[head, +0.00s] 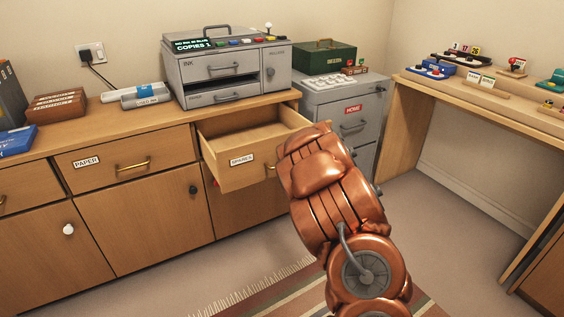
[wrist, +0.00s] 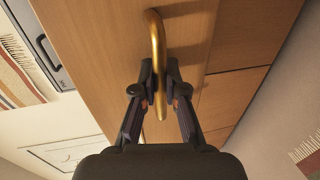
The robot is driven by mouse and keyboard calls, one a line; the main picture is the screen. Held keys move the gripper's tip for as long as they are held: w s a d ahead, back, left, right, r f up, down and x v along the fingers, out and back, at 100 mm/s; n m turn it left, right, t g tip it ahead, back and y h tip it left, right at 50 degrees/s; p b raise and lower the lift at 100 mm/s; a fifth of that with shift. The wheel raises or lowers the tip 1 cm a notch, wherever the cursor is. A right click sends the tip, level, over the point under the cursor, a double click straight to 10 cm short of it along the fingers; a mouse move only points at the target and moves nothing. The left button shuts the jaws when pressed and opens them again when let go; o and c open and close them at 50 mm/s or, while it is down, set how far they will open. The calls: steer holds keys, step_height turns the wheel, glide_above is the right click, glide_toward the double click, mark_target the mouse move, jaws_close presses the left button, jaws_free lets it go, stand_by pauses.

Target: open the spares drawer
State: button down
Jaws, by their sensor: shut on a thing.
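The spares drawer (head: 229,172), with a white label reading SPARES, is pulled well out of the wooden cabinet in the head view. Its inside shows and looks empty. In the wrist view my gripper (wrist: 160,88) is shut on the brass handle (wrist: 157,45) of the drawer front (wrist: 110,40).
A grey copier (head: 225,70) stands on the cabinet top above the drawer. The closed paper drawer (head: 110,163) is to its left. A grey filing cabinet (head: 345,105) stands to the right. A desk (head: 480,95) runs along the right wall. Open floor and a striped rug (head: 255,300) lie in front.

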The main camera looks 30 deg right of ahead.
steer(key=shift+f+v, duration=0.25)
steer(key=shift+v, duration=0.85)
steer(key=shift+s, duration=0.1)
steer(key=c, duration=1.2)
jaws_free()
steer(key=v, duration=0.7)
steer(key=shift+s, duration=0.15)
